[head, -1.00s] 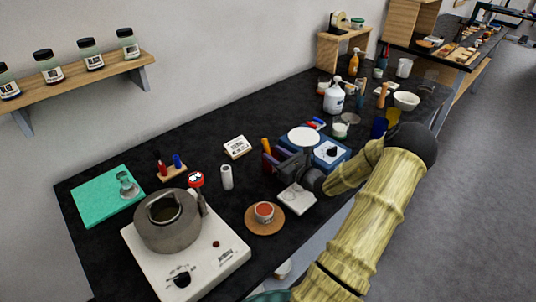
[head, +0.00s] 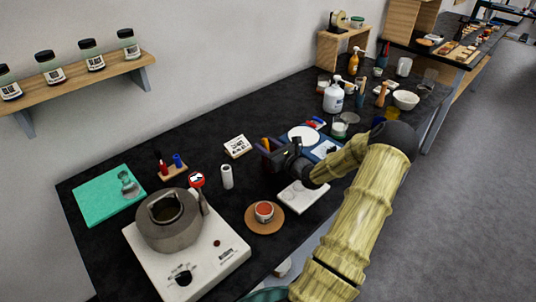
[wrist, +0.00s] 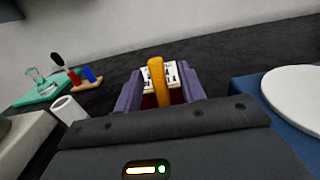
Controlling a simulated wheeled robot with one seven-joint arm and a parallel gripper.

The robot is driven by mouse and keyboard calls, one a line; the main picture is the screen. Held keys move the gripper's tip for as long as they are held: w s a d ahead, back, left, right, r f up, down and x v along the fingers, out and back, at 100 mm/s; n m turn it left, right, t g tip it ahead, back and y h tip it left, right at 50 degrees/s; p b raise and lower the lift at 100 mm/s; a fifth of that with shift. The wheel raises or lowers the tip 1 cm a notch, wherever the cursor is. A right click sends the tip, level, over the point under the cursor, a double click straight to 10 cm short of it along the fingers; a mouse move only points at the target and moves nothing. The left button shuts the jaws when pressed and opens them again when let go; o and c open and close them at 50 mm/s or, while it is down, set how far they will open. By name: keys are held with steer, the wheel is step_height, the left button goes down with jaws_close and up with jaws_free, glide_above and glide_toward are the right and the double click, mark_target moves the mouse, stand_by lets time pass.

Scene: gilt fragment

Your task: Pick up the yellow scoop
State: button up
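The yellow scoop (wrist: 157,82) shows in the wrist view as an orange-yellow upright shape between the two purple fingers of my gripper (wrist: 160,98). A narrow gap shows on each side of it, so the fingers look open around it. In the head view only a small part of the scoop (head: 266,144) shows just beyond the fingertips of my gripper (head: 270,154). Its lower part is hidden by the gripper.
A white-plated blue device (head: 328,150) stands close right of my gripper. A small white scale (head: 303,197) lies in front. A labelled card box (head: 237,146) sits behind left, and a white cylinder (head: 227,177) to the left. A red-filled bowl on a coaster (head: 264,226) is nearer.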

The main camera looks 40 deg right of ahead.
jaws_close()
steer(key=shift+r, duration=0.1)
step_height(320, 180, up, 10)
steer(key=shift+f+b, duration=0.1)
steer(key=shift+b, duration=0.2)
stand_by(0.4)
stand_by(0.4)
